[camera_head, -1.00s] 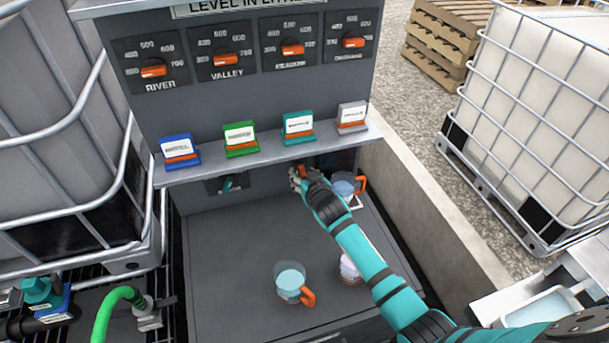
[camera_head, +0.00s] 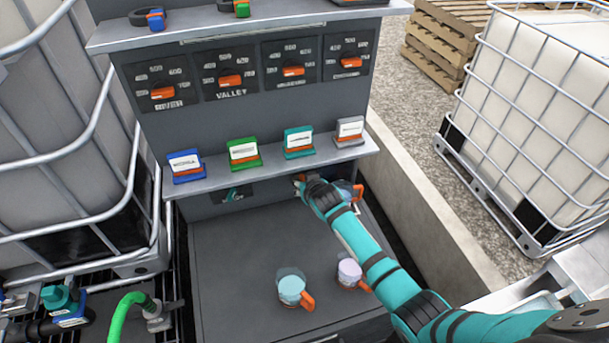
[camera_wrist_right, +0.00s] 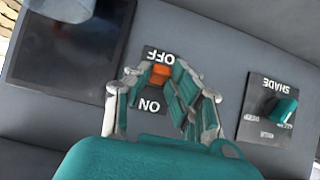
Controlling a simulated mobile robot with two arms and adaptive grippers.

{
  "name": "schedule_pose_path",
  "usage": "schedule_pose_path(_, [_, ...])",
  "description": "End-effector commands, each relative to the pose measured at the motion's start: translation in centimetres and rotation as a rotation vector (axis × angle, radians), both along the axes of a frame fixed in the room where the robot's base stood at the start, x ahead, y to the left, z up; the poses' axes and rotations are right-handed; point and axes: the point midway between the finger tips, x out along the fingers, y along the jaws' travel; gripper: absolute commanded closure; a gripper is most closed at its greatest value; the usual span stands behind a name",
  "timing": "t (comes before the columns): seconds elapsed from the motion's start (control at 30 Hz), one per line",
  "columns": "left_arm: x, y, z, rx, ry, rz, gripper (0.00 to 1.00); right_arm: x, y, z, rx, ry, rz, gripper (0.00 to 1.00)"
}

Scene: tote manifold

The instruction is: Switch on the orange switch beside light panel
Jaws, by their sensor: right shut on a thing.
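The orange switch (camera_wrist_right: 160,71) sits on a dark plate marked OFF and ON in the right wrist view, which sees it upside down. Its orange part is at the OFF end. My right gripper (camera_wrist_right: 155,72) has its fingers on both sides of the switch and is shut on it. The dark light panel (camera_wrist_right: 70,45) is beside the switch plate. In the head view my right gripper (camera_head: 302,186) is under the card shelf, against the console front, and its arm hides the switch. My left gripper is not in view.
A teal SHADE knob (camera_wrist_right: 281,108) is on the other side of the switch. The card shelf (camera_head: 220,180) overhangs my gripper. A low concrete wall (camera_head: 425,205) runs to the right.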

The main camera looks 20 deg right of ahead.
Motion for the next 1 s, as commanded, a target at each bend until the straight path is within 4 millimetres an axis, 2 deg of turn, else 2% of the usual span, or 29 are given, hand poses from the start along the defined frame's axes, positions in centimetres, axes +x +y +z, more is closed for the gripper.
schedule_pose_path(0.07, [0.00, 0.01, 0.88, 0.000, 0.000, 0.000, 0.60, 0.06, 0.02, 0.51, 0.001, 0.022, 0.001, 1.00])
schedule_pose_path(0.4, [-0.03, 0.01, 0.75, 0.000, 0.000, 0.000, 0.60, 0.04, 0.01, 0.17, 0.000, 0.033, 0.001, 1.00])
schedule_pose_path(0.43, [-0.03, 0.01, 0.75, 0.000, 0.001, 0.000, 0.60, 0.04, 0.01, 0.17, 0.000, 0.033, 0.001, 0.78])
schedule_pose_path(0.6, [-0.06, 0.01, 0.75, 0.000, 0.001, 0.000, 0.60, 0.03, 0.01, 0.17, 0.000, 0.033, 0.001, 0.58])
schedule_pose_path(1.0, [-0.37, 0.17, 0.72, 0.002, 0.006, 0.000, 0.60, -0.64, 0.00, 0.70, 0.001, 0.031, 0.001, 0.58])
